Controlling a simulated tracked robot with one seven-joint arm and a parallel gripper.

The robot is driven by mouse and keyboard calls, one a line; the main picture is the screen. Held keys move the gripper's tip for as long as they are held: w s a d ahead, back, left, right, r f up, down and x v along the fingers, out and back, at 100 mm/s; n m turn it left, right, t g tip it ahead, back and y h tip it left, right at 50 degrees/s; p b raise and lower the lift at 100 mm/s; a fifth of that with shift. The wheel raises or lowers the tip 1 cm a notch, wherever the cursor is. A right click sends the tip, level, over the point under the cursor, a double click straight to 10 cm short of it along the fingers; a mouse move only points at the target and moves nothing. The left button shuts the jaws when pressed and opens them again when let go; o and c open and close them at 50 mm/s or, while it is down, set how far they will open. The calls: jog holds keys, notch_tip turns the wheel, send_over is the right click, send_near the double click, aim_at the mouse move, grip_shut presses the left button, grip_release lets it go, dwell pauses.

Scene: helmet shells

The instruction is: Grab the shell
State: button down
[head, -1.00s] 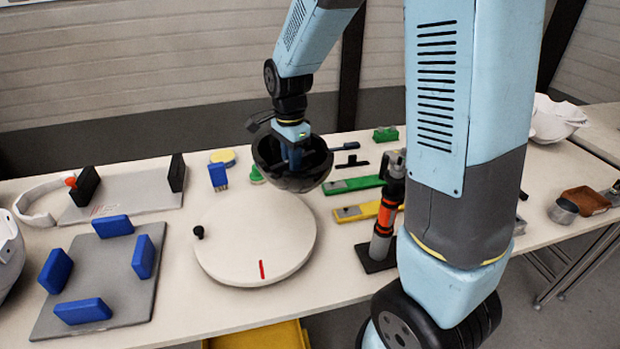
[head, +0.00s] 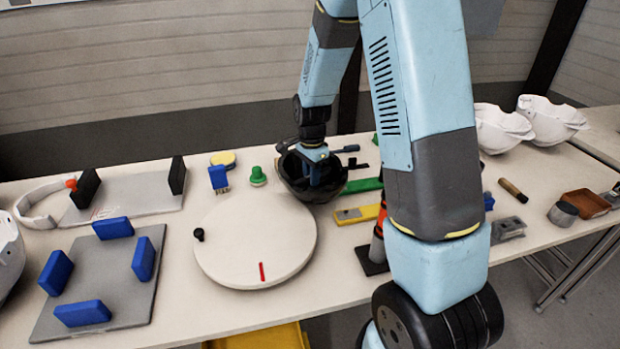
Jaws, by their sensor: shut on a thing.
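A dark grey, bowl-like shell (head: 308,190) is at the back right edge of the round white turntable, its open side up. My gripper (head: 318,172) reaches down into the shell from above and is shut on it, though the fingertips are partly hidden by the rim. I cannot tell whether the shell touches the table or hangs just above it. White shells (head: 548,118) stand at the back right of the table, and another white shell (head: 8,250) shows at the left edge.
The round white turntable (head: 240,235) has a black knob and a red mark. A grey plate (head: 100,270) with blue blocks lies at left. A green knob (head: 258,176) and a blue brush (head: 218,178) stand close behind the turntable.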

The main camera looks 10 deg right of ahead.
jog(key=shift+f, duration=0.45)
jog(key=shift+f, duration=0.1)
jog(key=c, duration=1)
grip_release()
